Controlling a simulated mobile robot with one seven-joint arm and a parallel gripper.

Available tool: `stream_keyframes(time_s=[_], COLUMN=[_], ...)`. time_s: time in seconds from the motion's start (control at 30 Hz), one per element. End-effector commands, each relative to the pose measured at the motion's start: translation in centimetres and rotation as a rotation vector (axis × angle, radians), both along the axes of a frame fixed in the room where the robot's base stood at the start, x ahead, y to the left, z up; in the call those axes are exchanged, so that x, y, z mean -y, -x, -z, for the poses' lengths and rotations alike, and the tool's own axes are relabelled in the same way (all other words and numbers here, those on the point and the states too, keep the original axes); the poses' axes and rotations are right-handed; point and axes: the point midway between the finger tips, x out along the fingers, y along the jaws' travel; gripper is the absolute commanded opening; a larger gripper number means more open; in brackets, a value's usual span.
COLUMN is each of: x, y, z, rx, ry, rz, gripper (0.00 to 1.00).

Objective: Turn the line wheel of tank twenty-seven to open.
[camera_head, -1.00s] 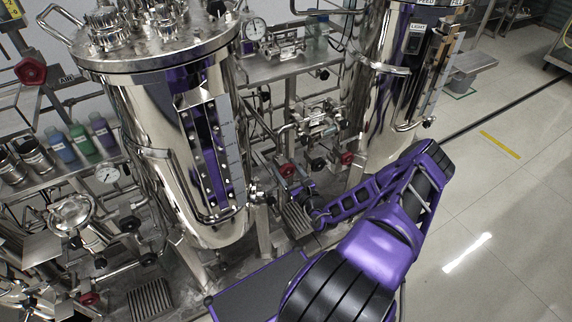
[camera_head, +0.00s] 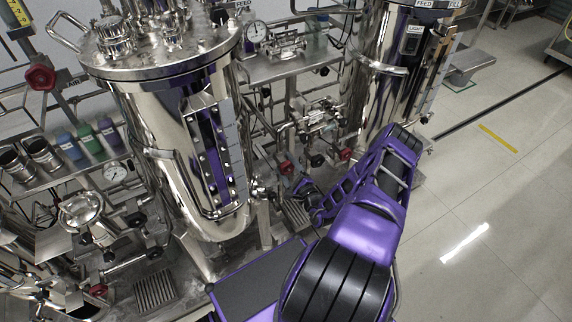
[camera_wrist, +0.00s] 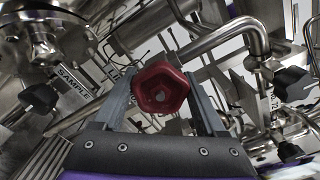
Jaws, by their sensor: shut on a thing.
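A red five-lobed wheel (camera_wrist: 160,90) sits between the two fingers of my gripper (camera_wrist: 163,82) in the wrist view. The fingers are shut on it, one on each side. In the head view my gripper (camera_head: 300,188) is low between the two steel tanks, by the pipework. A red wheel (camera_head: 286,168) shows just beside it there. The near tank (camera_head: 150,110) stands left of my gripper and the other tank (camera_head: 375,90) behind it to the right. A small label (camera_wrist: 266,95) right of the wheel is tilted and hard to read.
Another red wheel (camera_head: 345,154) is on the pipes to the right. Black knobs (camera_wrist: 292,82) and a SAMPLE label (camera_wrist: 74,80) flank the gripped wheel. Bottles (camera_head: 87,140) stand on a shelf at left. The floor (camera_head: 485,200) at right is clear.

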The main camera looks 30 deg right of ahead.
Motion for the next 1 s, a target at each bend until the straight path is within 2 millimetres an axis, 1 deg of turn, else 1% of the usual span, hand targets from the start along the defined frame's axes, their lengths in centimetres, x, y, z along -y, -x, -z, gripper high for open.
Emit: stream_keyframes(time_s=[0.1, 0.33, 0.87, 0.9, 0.97, 1.0], x=[0.0, -0.01, -0.01, -0.01, -0.01, 0.0], y=[-0.07, -0.06, -0.06, -0.06, -0.06, -0.05], z=[-0.14, -0.06, -0.03, -0.03, -0.03, -0.03], rx=[-0.001, -0.007, -0.007, -0.007, -0.007, -0.008], ry=[0.064, 0.141, 0.164, 0.164, 0.164, 0.164], rz=[0.0, 0.0, 0.0, 0.0, 0.0, 0.0], gripper=[0.18, 0.18, 0.18, 0.77, 0.88, 0.95])
